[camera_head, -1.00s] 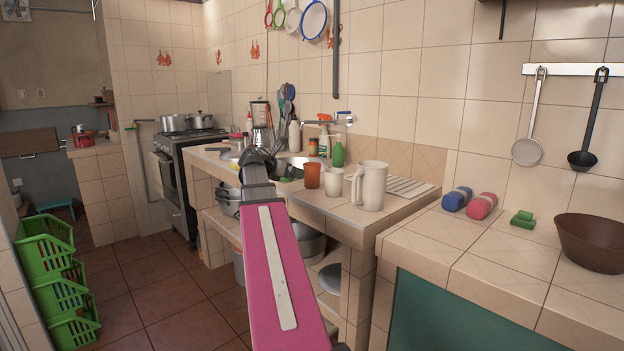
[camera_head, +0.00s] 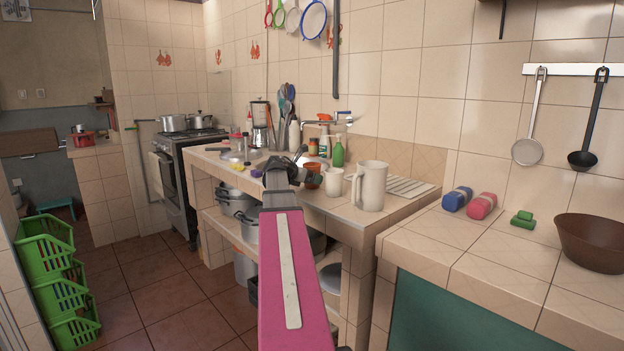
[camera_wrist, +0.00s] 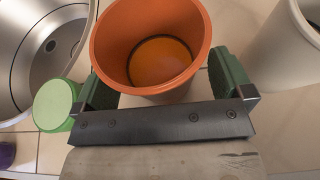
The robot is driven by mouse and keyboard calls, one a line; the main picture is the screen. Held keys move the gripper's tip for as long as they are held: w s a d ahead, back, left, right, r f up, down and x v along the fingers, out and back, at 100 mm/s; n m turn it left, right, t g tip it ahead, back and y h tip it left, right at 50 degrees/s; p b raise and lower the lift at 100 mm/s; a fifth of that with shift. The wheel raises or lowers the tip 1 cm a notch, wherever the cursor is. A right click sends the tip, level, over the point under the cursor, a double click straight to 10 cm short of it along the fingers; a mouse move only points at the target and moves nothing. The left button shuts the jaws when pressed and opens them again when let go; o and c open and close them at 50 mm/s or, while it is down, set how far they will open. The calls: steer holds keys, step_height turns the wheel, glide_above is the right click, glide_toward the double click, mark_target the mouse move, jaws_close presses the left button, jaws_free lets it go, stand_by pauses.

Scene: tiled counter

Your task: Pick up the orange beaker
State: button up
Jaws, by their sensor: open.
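The orange beaker (camera_wrist: 152,45) stands upright on the tiled counter, seen from above in the wrist view. My gripper (camera_wrist: 162,80) is open, with one green-padded finger on each side of the beaker's near part. No clear contact of the pads with its wall can be made out. In the head view the beaker (camera_head: 313,174) is partly hidden behind my gripper (camera_head: 301,168).
A white mug (camera_head: 334,182) stands close to the beaker's right, with a larger white pitcher (camera_head: 371,186) beyond it. In the wrist view, a metal sink (camera_wrist: 35,50) and a light green round object (camera_wrist: 56,104) lie to the left.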

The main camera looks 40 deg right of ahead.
steer(key=c, duration=1.1)
steer(key=shift+r, duration=0.15)
steer(key=shift+r, duration=0.55)
step_height(320, 180, up, 2)
steer(key=shift+r, duration=0.2)
steer(key=w+a+r, duration=0.2)
steer(key=a, duration=0.1)
steer(key=w+a+r, duration=0.2)
steer(key=w+a, duration=0.1)
steer(key=w+a+r, duration=0.2)
steer(key=a+r, duration=0.1)
steer(key=shift+w+r, duration=0.1)
steer(key=shift+w, duration=0.1)
